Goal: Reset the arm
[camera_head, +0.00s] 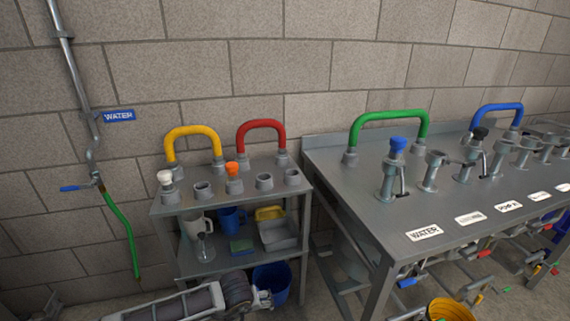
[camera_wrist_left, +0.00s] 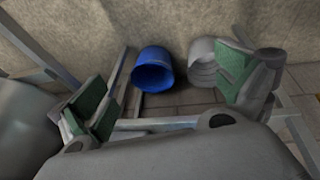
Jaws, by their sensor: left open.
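My left arm (camera_head: 190,301) comes in along the bottom left of the head view, low in front of the small shelf stand. Its gripper end (camera_head: 263,298) shows only in small part, beside the blue bucket (camera_head: 272,279). In the left wrist view my left gripper (camera_wrist_left: 168,78) is open, its two green-padded fingers wide apart with nothing between the pads. The blue bucket (camera_wrist_left: 153,70) shows beyond the fingers, apart from them. My right gripper is in neither view.
A small grey stand (camera_head: 215,268) holds jugs and trays on its lower shelf. Yellow (camera_head: 192,131) and red (camera_head: 261,125) hoses arch above it. A grey bench (camera_head: 392,240) with valves stands right. A green hose (camera_head: 122,232) hangs left. A yellow bucket (camera_head: 450,309) is at bottom right.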

